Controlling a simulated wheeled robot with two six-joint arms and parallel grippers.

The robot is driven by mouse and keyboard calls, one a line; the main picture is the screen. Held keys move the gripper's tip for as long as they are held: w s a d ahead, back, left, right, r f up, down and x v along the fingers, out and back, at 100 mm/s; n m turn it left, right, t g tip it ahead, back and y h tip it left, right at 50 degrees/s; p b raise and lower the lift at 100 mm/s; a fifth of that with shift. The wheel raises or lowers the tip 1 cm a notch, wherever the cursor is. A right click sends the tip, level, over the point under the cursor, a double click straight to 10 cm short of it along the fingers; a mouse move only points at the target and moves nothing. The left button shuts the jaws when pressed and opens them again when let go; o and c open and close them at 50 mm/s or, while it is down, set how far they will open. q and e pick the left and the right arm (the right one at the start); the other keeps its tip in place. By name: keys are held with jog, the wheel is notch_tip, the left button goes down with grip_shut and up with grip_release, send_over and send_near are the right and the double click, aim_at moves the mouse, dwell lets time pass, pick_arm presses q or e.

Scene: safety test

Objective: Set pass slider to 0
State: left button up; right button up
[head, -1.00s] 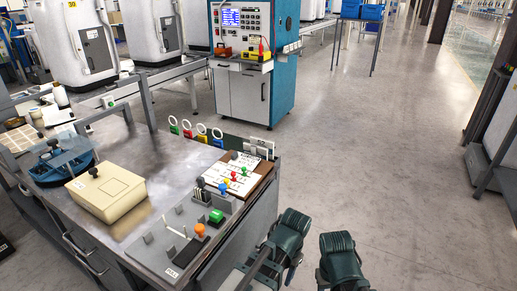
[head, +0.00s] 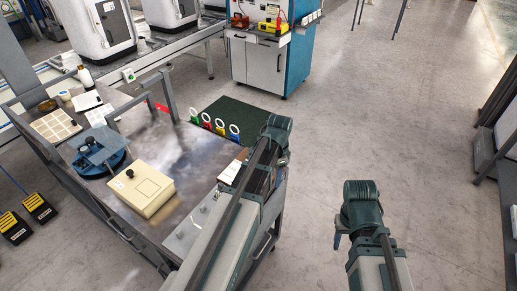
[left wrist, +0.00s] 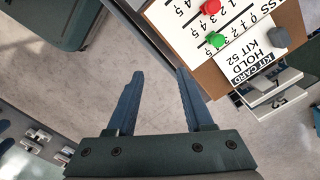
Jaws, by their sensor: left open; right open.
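In the left wrist view the brown slider board (left wrist: 207,78) is at upper right, with a white number scale (left wrist: 186,12) and the letters "SS" at the top edge. A red knob (left wrist: 210,7) and a green knob (left wrist: 217,40) sit on it. My left gripper (left wrist: 155,76) is open and empty, beside the board over the floor. In the head view my left arm hides most of the board (head: 238,158). My right gripper (head: 338,241) is partly hidden beneath its arm, off the bench.
The metal bench (head: 190,150) carries a cream box (head: 142,188), a blue round fixture (head: 98,150) and a beige tray (head: 56,125). The floor to the right is clear, up to a grey cabinet (head: 497,150).

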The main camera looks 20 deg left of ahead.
pick_arm(q)
jog(key=w+a+r+m+p, duration=0.1)
jog(key=w+a+r+p, duration=0.2)
jog(key=a+r+p, duration=0.5)
notch_tip(320, 180, up, 3)
jog(key=shift+w+f+m, duration=0.1)
jog(key=shift+w+m, duration=0.15)
jog(key=shift+m, duration=0.05)
pick_arm(e)
notch_tip(320, 180, up, 11)
pick_arm(q)
jog(key=shift+f, duration=0.1)
pick_arm(e)
jog(key=shift+f, duration=0.15)
pick_arm(q)
notch_tip(320, 180, down, 14)
jog(key=b, duration=1.3)
jog(key=shift+b, duration=0.35)
pick_arm(e)
notch_tip(320, 180, down, 14)
pick_arm(q)
jog(key=shift+r, duration=0.2)
jog(key=shift+c, duration=0.2)
grip_shut()
